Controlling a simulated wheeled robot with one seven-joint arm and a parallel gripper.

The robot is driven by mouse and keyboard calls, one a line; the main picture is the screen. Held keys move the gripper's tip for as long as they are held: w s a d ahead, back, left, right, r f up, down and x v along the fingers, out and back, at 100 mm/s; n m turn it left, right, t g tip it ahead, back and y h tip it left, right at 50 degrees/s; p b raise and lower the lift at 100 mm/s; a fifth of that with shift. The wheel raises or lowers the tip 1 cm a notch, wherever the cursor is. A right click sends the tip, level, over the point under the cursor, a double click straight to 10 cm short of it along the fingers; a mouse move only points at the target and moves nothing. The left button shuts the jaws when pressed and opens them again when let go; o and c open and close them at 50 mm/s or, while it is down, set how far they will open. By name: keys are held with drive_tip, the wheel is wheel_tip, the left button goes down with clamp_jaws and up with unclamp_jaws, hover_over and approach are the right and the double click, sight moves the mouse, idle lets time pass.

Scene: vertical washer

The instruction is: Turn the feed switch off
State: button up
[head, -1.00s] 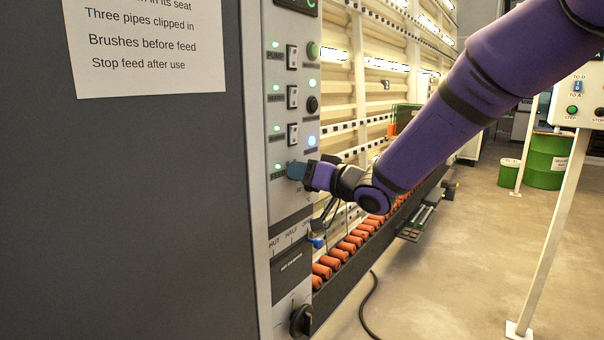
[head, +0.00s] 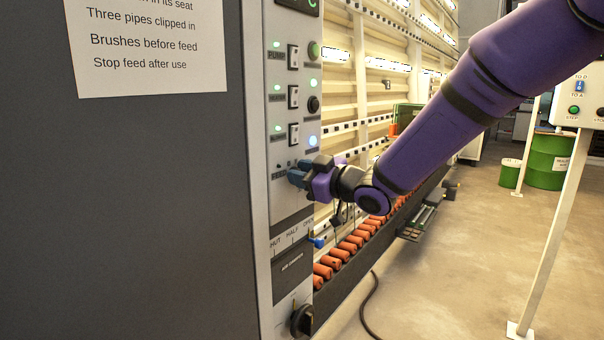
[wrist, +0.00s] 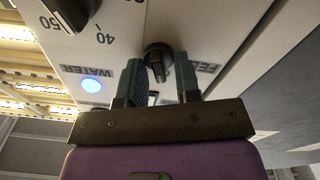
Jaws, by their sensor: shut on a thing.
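The feed switch (wrist: 158,60) is a dark round knob with a raised bar, on the grey control panel (head: 286,205). In the wrist view it lies between the two blue-grey fingers of my gripper (wrist: 160,72), beside the upside-down FEED label (wrist: 198,68). In the head view my gripper (head: 298,175) is at the panel, shut on the switch and hiding it. The FEED lamp (head: 278,165) above the label looks dark.
A black knob (head: 302,320) sits at the panel bottom. Orange rollers (head: 330,262) run along the machine. The floor (head: 450,285) at right is mostly clear.

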drive_tip(key=shift+n, duration=0.7)
drive_tip(key=o, duration=0.5)
drive_tip(key=shift+o, duration=0.2)
drive_tip(key=v, duration=1.1)
